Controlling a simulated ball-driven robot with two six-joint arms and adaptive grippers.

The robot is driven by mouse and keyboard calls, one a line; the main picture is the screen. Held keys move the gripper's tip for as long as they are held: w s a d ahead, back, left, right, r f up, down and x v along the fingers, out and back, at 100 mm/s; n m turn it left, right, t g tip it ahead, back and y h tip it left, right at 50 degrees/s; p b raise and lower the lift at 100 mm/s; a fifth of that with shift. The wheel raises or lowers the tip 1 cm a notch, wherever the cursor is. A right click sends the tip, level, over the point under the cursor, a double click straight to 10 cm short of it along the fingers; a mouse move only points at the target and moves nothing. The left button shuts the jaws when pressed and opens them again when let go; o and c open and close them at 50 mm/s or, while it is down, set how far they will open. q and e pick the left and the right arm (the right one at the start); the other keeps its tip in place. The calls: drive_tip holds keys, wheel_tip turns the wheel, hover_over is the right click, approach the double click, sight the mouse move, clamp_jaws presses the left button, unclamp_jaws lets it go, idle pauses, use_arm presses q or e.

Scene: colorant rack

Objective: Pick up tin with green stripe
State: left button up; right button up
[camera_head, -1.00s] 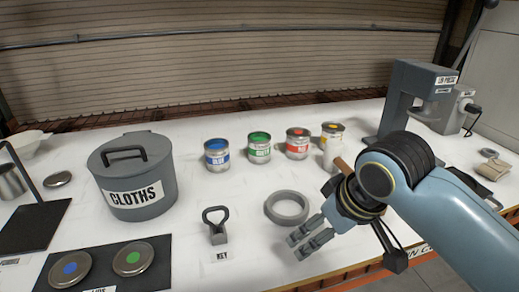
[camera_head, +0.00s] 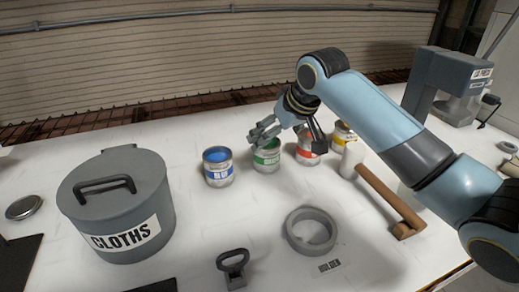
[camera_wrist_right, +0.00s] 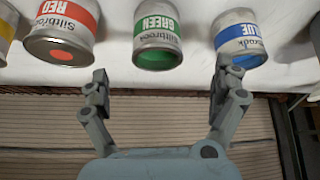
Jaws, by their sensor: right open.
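The tin with the green stripe (camera_head: 266,158) stands upright on the white table, between the blue tin and the red tin. Its label reads GREEN in the right wrist view (camera_wrist_right: 157,37), where it appears upside down. My right gripper (camera_head: 256,136) is above the green tin in the head view, covering part of its top. In the wrist view the open fingers (camera_wrist_right: 158,92) are spread wide with the green tin between their lines, apart from it. Nothing is held. My left gripper is not in view.
The blue tin (camera_head: 218,168) stands left of the green one, the red tin (camera_head: 308,152) right, and a yellow tin (camera_head: 342,134) farther right. A mallet (camera_head: 388,197), a grey ring (camera_head: 310,232) and a grey CLOTHS bin (camera_head: 118,215) are nearby.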

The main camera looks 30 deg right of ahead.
sight(266, 152)
drive_tip(key=x, duration=0.4)
drive_tip(key=shift+f, duration=0.15)
drive_tip(key=shift+w+f, duration=0.2)
drive_tip(key=shift+f, duration=0.1)
drive_tip(key=x, duration=0.3)
drive_tip(key=shift+w+d+f, duration=0.1)
drive_tip(key=shift+d+f, duration=0.15)
drive_tip(key=shift+f, duration=0.05)
drive_tip(key=shift+w+f, duration=0.3)
drive_tip(key=shift+f, duration=0.1)
drive_tip(key=shift+s, duration=0.1)
drive_tip(key=c, duration=1.4)
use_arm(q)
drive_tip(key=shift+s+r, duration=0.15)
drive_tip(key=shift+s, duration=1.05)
use_arm(e)
drive_tip(key=shift+c, duration=0.2)
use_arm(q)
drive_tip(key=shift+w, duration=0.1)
use_arm(e)
drive_tip(key=shift+r, duration=0.25)
